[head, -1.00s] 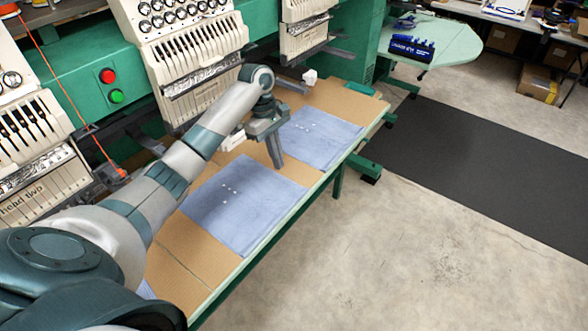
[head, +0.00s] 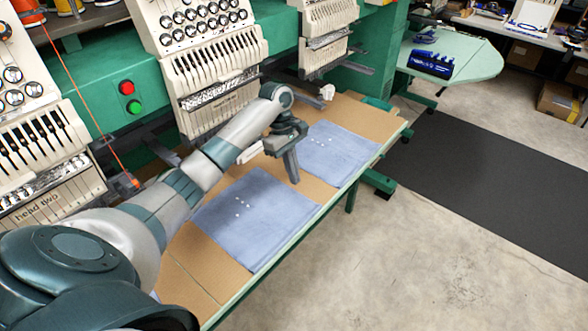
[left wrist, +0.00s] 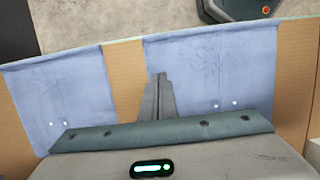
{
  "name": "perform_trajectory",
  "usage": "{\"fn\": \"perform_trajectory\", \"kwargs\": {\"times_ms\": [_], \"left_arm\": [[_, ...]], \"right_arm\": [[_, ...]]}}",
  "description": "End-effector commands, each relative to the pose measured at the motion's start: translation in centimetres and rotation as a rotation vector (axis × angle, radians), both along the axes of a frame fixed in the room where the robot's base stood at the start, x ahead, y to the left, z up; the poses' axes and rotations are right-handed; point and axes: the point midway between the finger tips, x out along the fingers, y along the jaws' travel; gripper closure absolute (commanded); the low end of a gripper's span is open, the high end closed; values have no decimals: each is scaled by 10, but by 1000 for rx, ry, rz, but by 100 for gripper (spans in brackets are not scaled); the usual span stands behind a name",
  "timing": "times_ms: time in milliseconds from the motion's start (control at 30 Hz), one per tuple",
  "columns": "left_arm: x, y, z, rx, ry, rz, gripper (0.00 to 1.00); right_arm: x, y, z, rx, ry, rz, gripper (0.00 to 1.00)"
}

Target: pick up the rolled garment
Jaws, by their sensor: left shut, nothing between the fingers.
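No rolled garment can be made out in either view. Two flat blue cloth pieces lie on the tan table: a nearer one (head: 255,215) and a farther one (head: 335,150), each with a few small white dots. Both also show in the left wrist view, one at left (left wrist: 65,95) and one at right (left wrist: 215,70). My left gripper (head: 294,181) points down over the gap between them, beside the nearer cloth's far edge. Its fingers (left wrist: 160,77) are closed together and empty. My right gripper is not in view.
Embroidery machine heads (head: 205,60) stand along the table's back edge. A black mat (head: 480,170) lies on the concrete floor, and the floor right of the table is open.

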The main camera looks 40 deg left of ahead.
Motion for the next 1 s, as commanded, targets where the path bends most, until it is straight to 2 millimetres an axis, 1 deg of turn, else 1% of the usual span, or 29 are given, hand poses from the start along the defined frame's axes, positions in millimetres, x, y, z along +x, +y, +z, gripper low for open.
{"fn": "perform_trajectory", "kwargs": {"times_ms": [33,400,533,700,833,1000], "left_arm": [[-1,-3,-7,-1,4,-1,100],[-2,-18,-69,1,3,1,100],[-4,-38,-66,0,1,-2,100],[-5,-52,-68,1,0,-1,100],[-5,-56,-69,2,0,0,100],[-5,-57,-69,2,0,0,100]], "right_arm": [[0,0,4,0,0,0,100],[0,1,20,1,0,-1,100],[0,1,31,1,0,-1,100],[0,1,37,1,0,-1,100],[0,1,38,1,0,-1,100],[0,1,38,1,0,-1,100]]}}
